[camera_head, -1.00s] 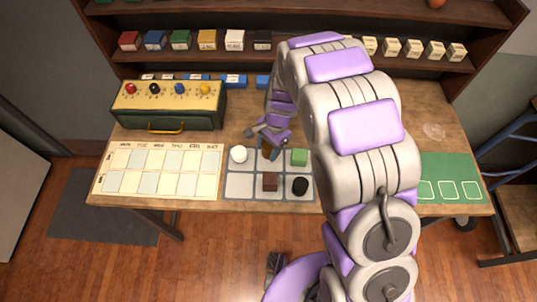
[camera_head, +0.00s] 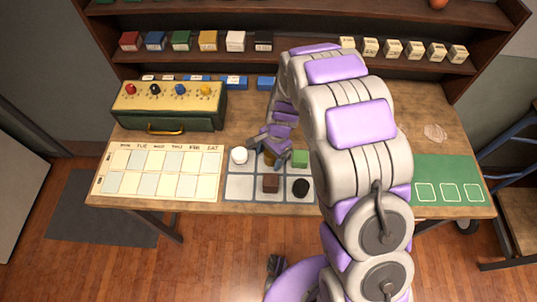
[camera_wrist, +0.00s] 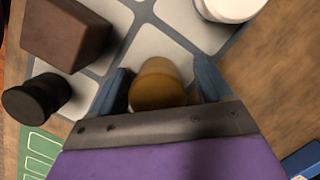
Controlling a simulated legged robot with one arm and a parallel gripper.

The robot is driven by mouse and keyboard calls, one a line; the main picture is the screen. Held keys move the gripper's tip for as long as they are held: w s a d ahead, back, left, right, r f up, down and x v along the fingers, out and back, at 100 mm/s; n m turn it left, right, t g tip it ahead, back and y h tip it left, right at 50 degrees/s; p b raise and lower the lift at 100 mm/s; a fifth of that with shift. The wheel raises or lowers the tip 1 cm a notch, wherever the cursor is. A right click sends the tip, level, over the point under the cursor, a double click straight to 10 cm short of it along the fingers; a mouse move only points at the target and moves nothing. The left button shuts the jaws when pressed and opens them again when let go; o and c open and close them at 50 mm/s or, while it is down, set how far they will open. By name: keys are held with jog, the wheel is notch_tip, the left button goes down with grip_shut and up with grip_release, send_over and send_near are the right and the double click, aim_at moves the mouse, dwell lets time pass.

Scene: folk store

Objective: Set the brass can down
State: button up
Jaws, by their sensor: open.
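The brass can (camera_head: 269,158) stands in the back middle cell of the grey gridded mat (camera_head: 240,187). In the wrist view the brass can (camera_wrist: 158,84) sits between the two blue fingers of my gripper (camera_wrist: 160,80). My gripper (camera_head: 271,152) is open, with a finger on each side of the can and small gaps visible. The can's lower part is partly hidden by the gripper's palm edge in the wrist view.
A white round piece (camera_head: 239,155) is left of the can and a green block (camera_head: 299,158) right of it. A brown block (camera_head: 270,183) and a black cylinder (camera_head: 301,187) occupy front cells. A calendar board (camera_head: 158,172) and a green case (camera_head: 168,107) are at left.

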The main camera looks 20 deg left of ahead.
jog(key=shift+d+r, duration=0.15)
jog(key=shift+d, duration=0.15)
jog(key=p+v, duration=0.2)
jog(key=v, duration=1)
jog(key=shift+a, duration=0.1)
jog(key=s+d+r+n, duration=0.2)
jog(key=s+d+r, duration=0.4)
jog(key=d, duration=0.2)
jog(key=s+d+r+n, duration=0.1)
jog(key=s+d+r, duration=0.4)
jog(key=d+r, duration=0.25)
jog(key=s+d+r+n, duration=0.1)
jog(key=s+d, duration=0.3)
jog(key=s, duration=0.4)
jog(key=s+d+r+n+h, duration=0.1)
jog(key=s+d+n, duration=0.1)
jog(key=s+d, duration=0.3)
jog(key=s, duration=0.4)
jog(key=shift+s+d+r+h, duration=0.25)
jog(key=shift+s+r+h, duration=0.05)
jog(key=shift+r, duration=0.1)
